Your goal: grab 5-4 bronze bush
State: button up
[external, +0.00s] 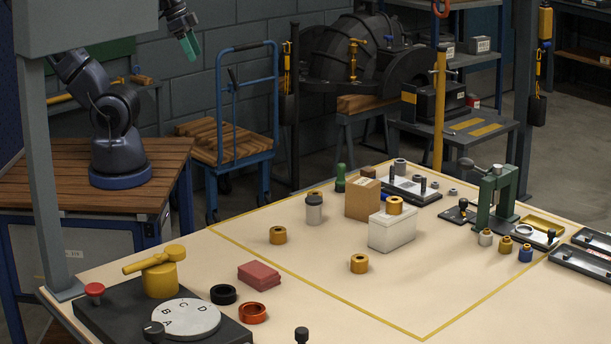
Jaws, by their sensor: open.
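Several bronze-coloured bushes are on the pale table, and no size marking is readable, so I cannot tell which is the 5-4 bronze bush. One bronze bush (278,236) stands at the left inside the yellow outline. Another bronze bush (359,264) stands nearer the front. A third bronze bush (394,206) sits on top of a white box (391,232). A smaller bronze piece (505,245) stands at the right near the green press. My gripper (188,45), with teal fingers, is open and empty, high at the upper left, far from all of them.
A cardboard box (362,198) and a grey cylinder (314,211) stand behind the bushes. A green press (496,198) is at the right. A black fixture with a lettered dial (186,318) fills the front left. The front middle of the table (400,310) is clear.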

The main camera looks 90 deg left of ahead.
jog(key=n+g, duration=0.5)
jog(key=n, duration=0.7)
send_over(278, 229)
notch_tip(278, 229, down, 28)
jog(key=shift+d+f, duration=0.15)
jog(key=shift+f, duration=1.7)
jog(key=shift+d+f, duration=0.15)
jog(key=shift+f, duration=1.7)
jog(key=shift+d+f, duration=0.15)
jog(key=shift+f, duration=1.7)
jog(key=c, duration=1.3)
jog(key=shift+o, duration=0.2)
